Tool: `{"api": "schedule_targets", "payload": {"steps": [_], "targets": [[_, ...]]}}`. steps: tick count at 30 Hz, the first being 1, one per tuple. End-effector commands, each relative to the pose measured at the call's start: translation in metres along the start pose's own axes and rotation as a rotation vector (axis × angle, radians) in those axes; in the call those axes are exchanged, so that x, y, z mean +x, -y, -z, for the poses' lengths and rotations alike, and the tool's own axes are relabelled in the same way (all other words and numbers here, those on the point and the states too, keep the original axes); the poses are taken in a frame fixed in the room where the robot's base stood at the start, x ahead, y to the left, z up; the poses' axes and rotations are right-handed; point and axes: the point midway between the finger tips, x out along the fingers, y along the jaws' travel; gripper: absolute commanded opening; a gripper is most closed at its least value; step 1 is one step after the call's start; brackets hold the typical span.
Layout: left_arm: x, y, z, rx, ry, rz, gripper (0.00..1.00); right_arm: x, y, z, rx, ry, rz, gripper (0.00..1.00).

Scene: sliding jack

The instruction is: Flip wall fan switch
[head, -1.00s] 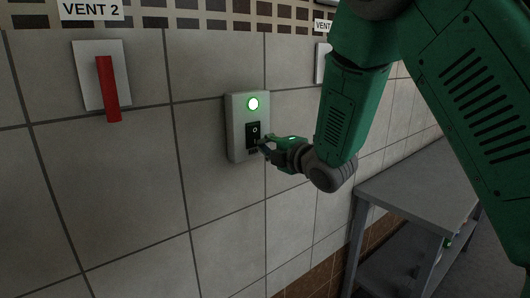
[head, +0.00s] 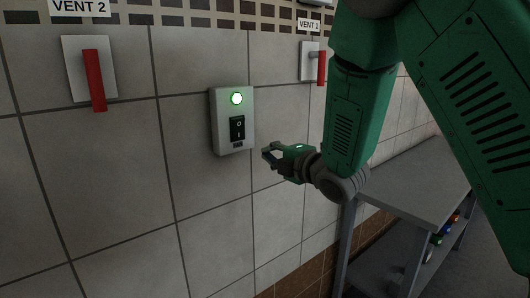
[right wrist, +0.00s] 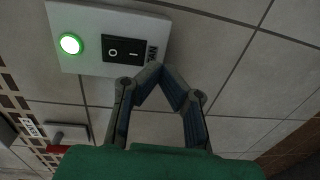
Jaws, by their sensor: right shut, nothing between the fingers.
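The fan switch box (head: 219,122) is a pale grey plate on the tiled wall with a lit green lamp (head: 236,98) at its top. Below the lamp is a black rocker switch (head: 238,128) marked O and I, with a small FAN label under it. My right gripper (head: 267,154) is just right of and below the box, apart from the rocker, shut and empty. In the right wrist view its fingertips (right wrist: 157,70) meet near the label end of the box, and the rocker (right wrist: 122,50) is in clear sight. My left gripper is not in view.
A red lever (head: 95,80) on a white plate under the VENT 2 sign is at the left. Another red lever (head: 322,68) is under VENT 1. A grey metal table (head: 420,195) with small coloured items on its lower shelf stands at the right. The wall below the box is bare.

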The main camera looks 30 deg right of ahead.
Motion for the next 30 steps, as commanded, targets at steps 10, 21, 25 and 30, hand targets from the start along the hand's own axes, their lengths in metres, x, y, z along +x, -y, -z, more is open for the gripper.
{"api": "schedule_targets", "payload": {"steps": [10,21,25,30], "targets": [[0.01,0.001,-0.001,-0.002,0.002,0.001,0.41,-0.052,0.01,-0.004,0.003,0.0,-0.002,0.0],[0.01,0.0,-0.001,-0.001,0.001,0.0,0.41,-0.059,0.011,-0.005,0.004,-0.001,-0.004,0.0],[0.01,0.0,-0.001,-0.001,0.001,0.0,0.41,-0.058,0.009,-0.001,0.001,-0.001,-0.004,0.0],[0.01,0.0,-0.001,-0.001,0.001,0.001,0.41,-0.058,0.009,0.002,-0.002,-0.002,-0.002,0.0]]}}
